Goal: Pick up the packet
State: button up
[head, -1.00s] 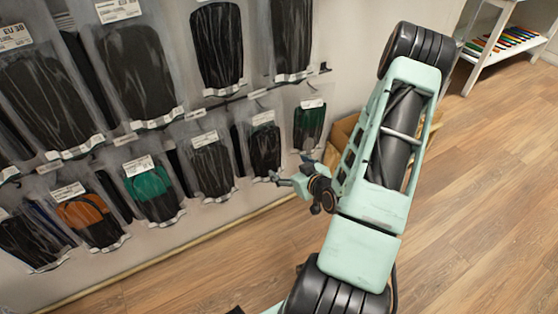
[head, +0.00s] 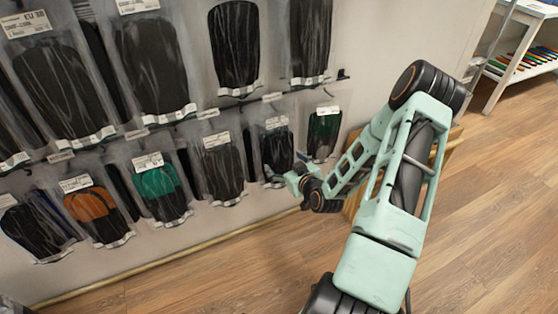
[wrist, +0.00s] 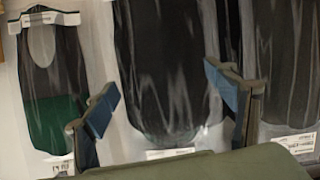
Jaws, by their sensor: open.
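Several clear packets with dark insoles hang on the wall rack; which one is meant, I cannot tell. My gripper (head: 283,174) is open at the lower row, by the lower end of a black packet (head: 276,148). In the wrist view a black packet (wrist: 165,60) fills the middle, behind and between the two spread fingers (wrist: 164,98). A green-and-black packet (wrist: 55,110) hangs left of the fingers there; it is at the right end of the row in the head view (head: 323,134). Contact cannot be told.
Another dark packet (wrist: 282,70) is close on the right in the wrist view. Teal (head: 163,190) and orange (head: 95,212) packets hang farther left. A cardboard box (head: 352,205) stands on the floor behind my arm. A white shelf (head: 520,65) is at the far right. Wooden floor in front is open.

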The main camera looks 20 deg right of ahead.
jog(key=shift+x, duration=0.75)
jog(key=c, duration=1.3)
jog(key=shift+r, duration=0.15)
